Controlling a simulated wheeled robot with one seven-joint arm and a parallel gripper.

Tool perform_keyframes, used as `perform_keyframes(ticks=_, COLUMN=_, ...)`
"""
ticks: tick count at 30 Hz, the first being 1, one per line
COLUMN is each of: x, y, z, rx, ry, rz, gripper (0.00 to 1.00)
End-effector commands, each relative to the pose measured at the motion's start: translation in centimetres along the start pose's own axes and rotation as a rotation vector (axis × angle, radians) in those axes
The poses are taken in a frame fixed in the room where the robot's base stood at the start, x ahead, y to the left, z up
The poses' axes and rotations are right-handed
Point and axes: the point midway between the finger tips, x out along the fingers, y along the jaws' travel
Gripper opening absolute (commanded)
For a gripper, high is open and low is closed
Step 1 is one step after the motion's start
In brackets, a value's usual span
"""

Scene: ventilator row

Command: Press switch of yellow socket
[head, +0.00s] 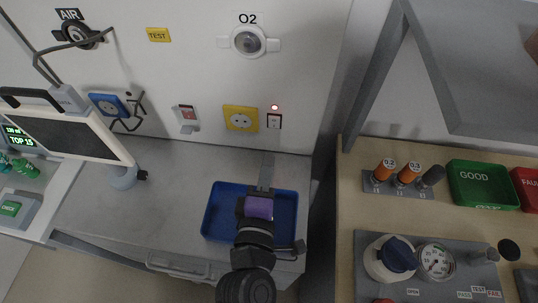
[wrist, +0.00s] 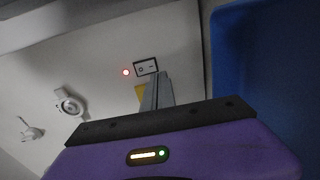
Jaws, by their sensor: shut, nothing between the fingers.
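The yellow socket (head: 241,119) is on the white wall panel in the head view. Its switch (head: 274,121), a small plate with a dark rim, is just to its right, with a lit red lamp (head: 275,107) above it. In the wrist view the switch (wrist: 147,67) shows beyond my fingertips with the red lamp (wrist: 126,72) beside it; the yellow socket (wrist: 141,92) is mostly hidden behind my fingers. My gripper (head: 266,158) is shut and empty, pointing at the wall below the switch, apart from it in the head view.
A blue tray (head: 211,224) lies on the grey counter under my gripper. A blue socket (head: 108,105) with a cable and a monitor (head: 66,135) are to the left. The O2 outlet (head: 249,42) is above. A workbench (head: 352,205) with a green GOOD bin (head: 483,184) stands right.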

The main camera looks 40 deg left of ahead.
Motion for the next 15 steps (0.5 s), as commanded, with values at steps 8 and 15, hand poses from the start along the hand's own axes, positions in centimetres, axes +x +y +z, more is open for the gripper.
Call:
perform_keyframes(ticks=8, x=-4.2, y=-1.2, z=0.0, rx=0.002, ry=0.001, rz=-0.004, gripper=0.0)
perform_keyframes(ticks=15, x=-6.4, y=-1.5, z=0.0, rx=0.001, ry=0.0, rz=-0.001, gripper=0.0)
